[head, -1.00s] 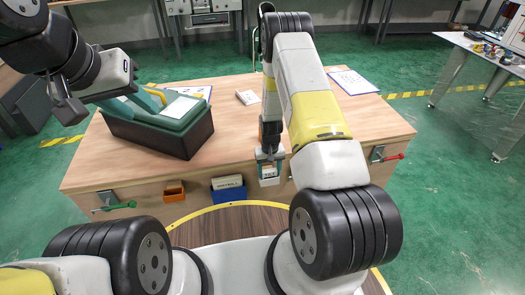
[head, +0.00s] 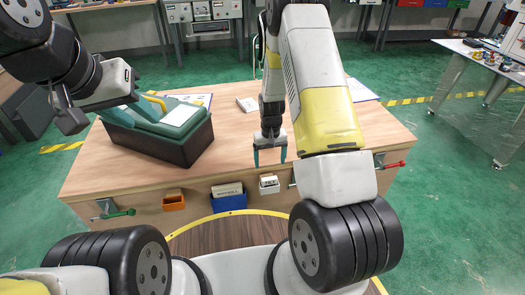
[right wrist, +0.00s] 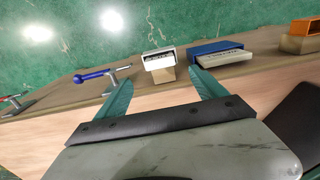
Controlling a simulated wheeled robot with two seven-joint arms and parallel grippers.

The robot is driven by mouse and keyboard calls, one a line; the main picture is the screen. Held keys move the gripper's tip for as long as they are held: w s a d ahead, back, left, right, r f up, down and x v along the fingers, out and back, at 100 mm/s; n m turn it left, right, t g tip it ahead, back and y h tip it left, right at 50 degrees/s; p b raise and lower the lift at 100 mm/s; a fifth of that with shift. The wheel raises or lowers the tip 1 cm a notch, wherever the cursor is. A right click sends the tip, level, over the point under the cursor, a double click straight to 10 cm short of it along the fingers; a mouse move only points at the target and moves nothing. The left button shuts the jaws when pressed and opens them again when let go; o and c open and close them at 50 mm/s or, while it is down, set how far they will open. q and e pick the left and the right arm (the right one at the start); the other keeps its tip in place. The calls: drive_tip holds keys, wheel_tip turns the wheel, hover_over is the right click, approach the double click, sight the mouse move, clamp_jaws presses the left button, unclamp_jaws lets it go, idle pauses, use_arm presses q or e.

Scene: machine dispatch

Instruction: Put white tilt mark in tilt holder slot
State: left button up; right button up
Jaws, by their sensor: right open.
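A small white holder (head: 269,187) is on the front face of the table, with a white tilt mark (head: 268,180) showing at its top. In the right wrist view the white holder (right wrist: 159,64) and the lettered mark (right wrist: 158,57) lie just beyond and between the fingertips. The mark appears seated in the holder; its depth cannot be told. My right gripper (head: 270,163) is open and empty, its teal fingers above the holder and apart from the mark.
A blue holder (head: 229,202) with a white card and an orange holder (head: 173,203) are left of the white one. Clamps with green (head: 118,213) and red (head: 391,165) handles flank the front. A dark bin (head: 190,152) stands at the tabletop's left.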

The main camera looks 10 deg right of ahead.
drive_tip(key=s+a+r+t+y, duration=0.1)
drive_tip(key=s+r, duration=0.2)
drive_tip(key=r, duration=1)
drive_tip(key=s+r+t, duration=0.2)
drive_tip(key=r, duration=1.1)
drive_tip(key=s+r+t, duration=0.1)
drive_tip(key=s+r, duration=0.6)
drive_tip(key=s, duration=0.2)
drive_tip(key=s+a+r+t+y, duration=0.1)
drive_tip(key=s+r+t, duration=0.1)
drive_tip(key=s+r, duration=0.5)
drive_tip(key=s, duration=0.3)
drive_tip(key=shift+s, duration=0.2)
drive_tip(key=shift+a, duration=0.1)
